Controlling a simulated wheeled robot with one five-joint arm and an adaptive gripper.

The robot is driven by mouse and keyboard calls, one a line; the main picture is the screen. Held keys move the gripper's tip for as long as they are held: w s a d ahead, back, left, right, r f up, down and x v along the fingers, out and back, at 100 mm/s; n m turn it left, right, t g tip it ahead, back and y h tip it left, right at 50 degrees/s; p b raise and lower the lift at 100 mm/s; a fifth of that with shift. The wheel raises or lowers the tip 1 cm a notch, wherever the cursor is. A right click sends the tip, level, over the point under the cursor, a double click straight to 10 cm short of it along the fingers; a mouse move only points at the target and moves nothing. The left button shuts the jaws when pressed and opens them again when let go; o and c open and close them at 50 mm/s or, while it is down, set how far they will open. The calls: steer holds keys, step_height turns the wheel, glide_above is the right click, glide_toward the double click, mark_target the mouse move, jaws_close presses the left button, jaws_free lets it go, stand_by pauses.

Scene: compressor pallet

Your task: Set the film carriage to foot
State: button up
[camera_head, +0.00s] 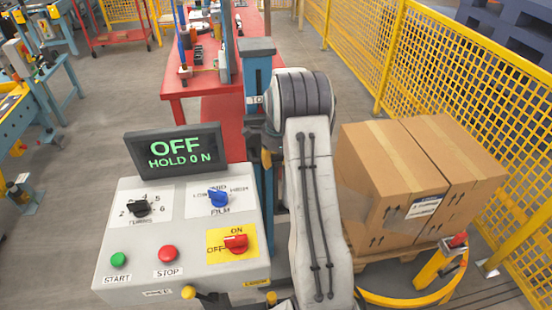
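A blue upright mast (257,75) with a dark cap and a small number plate stands behind the grey control box (190,270). A dark bracket (258,130) with a brownish lever (266,158) sits on the mast; it may be the film carriage, but I cannot tell for sure. A blue knob (218,198) marked FILM has labels that seem to read LOW, MID and HIGH; its exact setting is unclear. The display (174,150) reads OFF and HOLD 0 N. My arm rises right of the mast and hides part of it. My gripper is not visible.
The box also carries a black turns knob (139,208), a red switch (236,243), and green (118,260) and red (168,253) buttons. Cartons (385,190) stand on a pallet at right, beside a yellow fence (440,60) and a yellow guard (432,268). A red table (190,85) stands behind.

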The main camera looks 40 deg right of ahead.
jaws_close()
steer(key=shift+f, duration=0.1)
stand_by(0.3)
